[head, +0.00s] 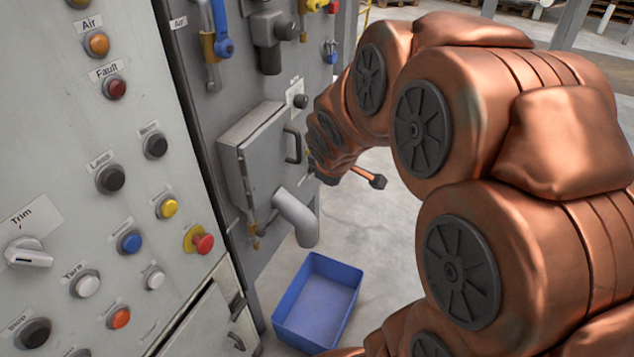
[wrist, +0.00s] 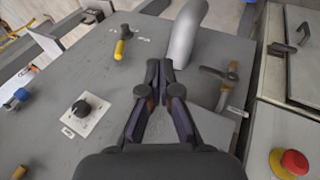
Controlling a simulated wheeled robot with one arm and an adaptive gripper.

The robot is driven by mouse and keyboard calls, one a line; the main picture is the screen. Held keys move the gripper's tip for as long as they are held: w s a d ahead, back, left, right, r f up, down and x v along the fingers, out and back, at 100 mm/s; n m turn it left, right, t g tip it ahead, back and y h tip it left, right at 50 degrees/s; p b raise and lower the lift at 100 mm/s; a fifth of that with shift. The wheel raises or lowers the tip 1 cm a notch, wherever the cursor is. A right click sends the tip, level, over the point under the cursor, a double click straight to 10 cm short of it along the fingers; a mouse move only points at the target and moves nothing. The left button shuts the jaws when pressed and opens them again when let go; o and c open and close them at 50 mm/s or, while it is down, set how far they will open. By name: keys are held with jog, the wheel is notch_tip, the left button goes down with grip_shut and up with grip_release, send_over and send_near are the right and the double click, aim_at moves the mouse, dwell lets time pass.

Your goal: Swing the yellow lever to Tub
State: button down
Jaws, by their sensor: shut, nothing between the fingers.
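The yellow lever (wrist: 119,50) shows in the wrist view on the grey panel, left of and beyond my fingertips. It has a dark pivot and a yellow grip that points down in the picture. Small pale marks sit near its pivot, too small to read. My gripper (wrist: 158,68) is shut and empty, its fingertips above the panel between the lever and the grey spout (wrist: 187,32), apart from the lever. In the head view my arm mostly hides the lever and gripper. The blue tub (head: 283,318) stands on the floor below the spout, which also shows there (head: 297,219).
A black knob (wrist: 82,108) on a white plate is at left in the wrist view, with a blue handle (wrist: 18,97) farther left. A brass-coloured latch (wrist: 229,83) is right of my fingers. A red button (head: 203,243) sits on the control panel's edge.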

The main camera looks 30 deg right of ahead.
jog(key=w+d+f+n+t+y+b, duration=0.1)
jog(key=w+d+f+n+t+b, duration=0.7)
jog(key=w+d+f+b, duration=0.4)
notch_tip(320, 180, down, 9)
jog(key=s+n+t+y+b, duration=0.2)
jog(key=n+t+y+b, duration=0.3)
jog(key=n+b, duration=0.7)
jog(key=y+b, duration=0.2)
jog(key=shift+d+t+y, duration=0.2)
jog(key=shift+t+y, duration=0.1)
jog(key=shift+t, duration=0.1)
jog(key=shift+r, duration=0.1)
jog(key=w+r+b, duration=0.2)
jog(key=w+r, duration=0.1)
jog(key=w, duration=0.9)
jog(key=shift+w+a+b, duration=0.25)
jog(key=shift+a+b, duration=0.05)
jog(key=shift+a, duration=0.15)
